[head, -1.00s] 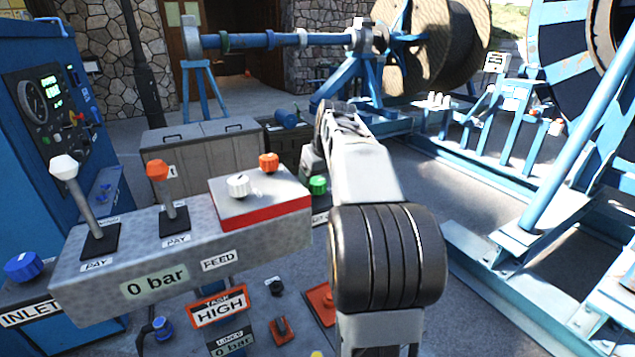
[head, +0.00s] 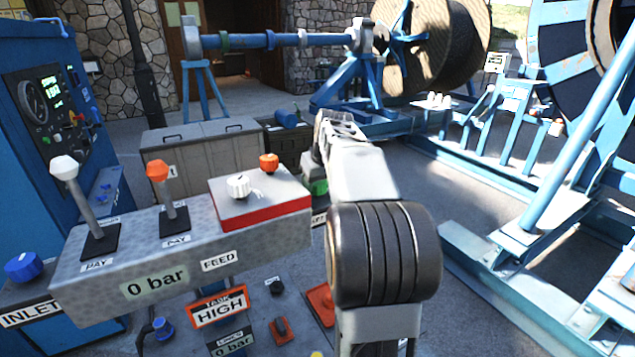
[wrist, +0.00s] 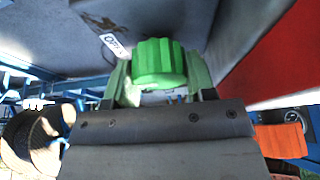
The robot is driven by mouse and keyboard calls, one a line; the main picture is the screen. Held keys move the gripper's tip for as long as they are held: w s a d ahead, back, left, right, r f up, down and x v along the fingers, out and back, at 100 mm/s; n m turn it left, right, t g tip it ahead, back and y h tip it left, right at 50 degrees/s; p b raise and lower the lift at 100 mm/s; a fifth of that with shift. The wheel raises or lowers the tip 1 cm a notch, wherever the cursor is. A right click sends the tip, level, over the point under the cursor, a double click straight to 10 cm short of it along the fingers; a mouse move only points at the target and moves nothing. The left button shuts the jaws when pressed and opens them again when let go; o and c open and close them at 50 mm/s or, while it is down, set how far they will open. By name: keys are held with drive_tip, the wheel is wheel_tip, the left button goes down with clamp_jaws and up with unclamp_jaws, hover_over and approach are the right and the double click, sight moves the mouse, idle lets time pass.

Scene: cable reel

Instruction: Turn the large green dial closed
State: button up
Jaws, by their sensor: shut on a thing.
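The large green dial (wrist: 160,62) is a ribbed knob in the upper middle of the wrist view. My gripper (wrist: 158,80) has one finger on each side of it and is shut on it. In the head view a small part of the green dial (head: 319,187) shows just right of the red-edged box, mostly covered by my gripper and arm. A label beside the dial (wrist: 115,45) is only partly readable.
A grey console (head: 190,262) with a white-tipped lever (head: 64,168) and an orange-tipped lever (head: 158,170) stands at left. Its raised red-edged box (head: 262,212) carries a white knob (head: 238,186) and an orange knob (head: 269,163), close to my arm.

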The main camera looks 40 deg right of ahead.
drive_tip(key=shift+c, duration=1)
drive_tip(key=shift+n, duration=0.3)
drive_tip(key=n+y+p, duration=0.1)
drive_tip(key=n, duration=0.2)
drive_tip(key=shift+n+y, duration=0.4)
drive_tip(key=n, duration=0.2)
drive_tip(key=n+g+y+p, duration=0.1)
drive_tip(key=n, duration=0.1)
drive_tip(key=shift+r+n+y, duration=0.1)
drive_tip(key=shift+n+y, duration=0.2)
drive_tip(key=n+g+y+p, duration=0.1)
drive_tip(key=n+p, duration=0.1)
drive_tip(key=n, duration=0.2)
drive_tip(key=shift+n+g+y+p, duration=0.3)
drive_tip(key=shift+n+g+p, duration=0.65)
drive_tip(key=shift+n, duration=1.45)
